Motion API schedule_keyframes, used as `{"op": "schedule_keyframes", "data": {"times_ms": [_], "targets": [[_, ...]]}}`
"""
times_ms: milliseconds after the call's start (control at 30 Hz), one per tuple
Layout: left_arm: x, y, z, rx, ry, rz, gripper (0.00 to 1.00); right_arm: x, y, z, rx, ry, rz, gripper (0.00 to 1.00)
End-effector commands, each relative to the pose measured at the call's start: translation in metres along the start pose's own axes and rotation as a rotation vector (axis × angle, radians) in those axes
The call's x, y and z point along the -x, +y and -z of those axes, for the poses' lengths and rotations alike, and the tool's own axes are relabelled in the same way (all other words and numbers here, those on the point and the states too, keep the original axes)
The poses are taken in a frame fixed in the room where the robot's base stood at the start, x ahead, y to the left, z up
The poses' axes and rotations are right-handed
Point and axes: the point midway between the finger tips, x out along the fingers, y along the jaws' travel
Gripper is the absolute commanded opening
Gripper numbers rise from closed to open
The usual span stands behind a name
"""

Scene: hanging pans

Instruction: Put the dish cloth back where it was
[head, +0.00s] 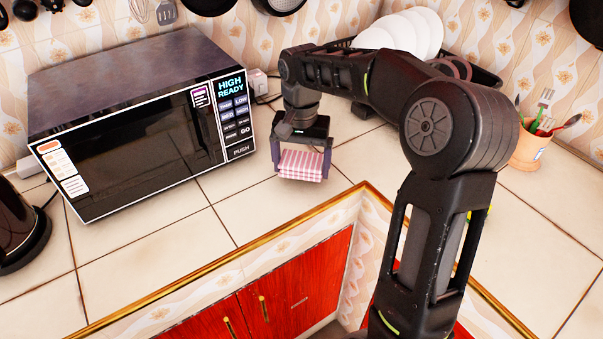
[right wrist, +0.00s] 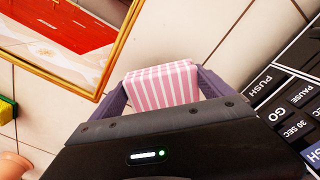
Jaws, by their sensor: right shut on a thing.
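The dish cloth is a folded, pink-and-white striped cloth (head: 303,166), just right of the microwave in the head view. My right gripper (head: 302,170) is shut on it, with a finger on each side. In the right wrist view the cloth (right wrist: 163,86) sits between the two fingers (right wrist: 162,92), with the counter tiles behind it. I cannot tell whether the cloth touches the counter. My left gripper is not in view.
A black microwave (head: 140,115) stands at left, with a dark kettle (head: 20,225) at the edge. A rack of white plates (head: 405,32) and a utensil pot (head: 528,152) stand at the back right. The golden counter edge (head: 255,228) borders red cabinets.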

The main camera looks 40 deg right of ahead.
Motion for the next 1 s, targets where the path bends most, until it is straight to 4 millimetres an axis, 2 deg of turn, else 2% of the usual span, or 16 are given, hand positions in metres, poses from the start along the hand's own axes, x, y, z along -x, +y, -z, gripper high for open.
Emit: {"op": "schedule_keyframes", "data": {"times_ms": [200, 633, 667, 767, 1000], "targets": [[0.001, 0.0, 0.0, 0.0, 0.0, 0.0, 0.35, -0.029, 0.001, -0.001, -0.001, -0.003, -0.002, 0.52], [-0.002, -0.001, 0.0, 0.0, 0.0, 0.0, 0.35, -0.036, 0.0, 0.0, 0.0, -0.001, 0.0, 0.52], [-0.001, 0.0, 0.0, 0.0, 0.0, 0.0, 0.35, -0.035, 0.0, 0.0, 0.0, -0.001, 0.0, 0.93], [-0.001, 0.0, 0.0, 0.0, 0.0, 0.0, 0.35, -0.035, 0.0, 0.0, 0.0, -0.001, 0.0, 1.0], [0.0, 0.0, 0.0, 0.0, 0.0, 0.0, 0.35, -0.034, 0.0, 0.0, 0.0, -0.001, 0.0, 1.0]]}}
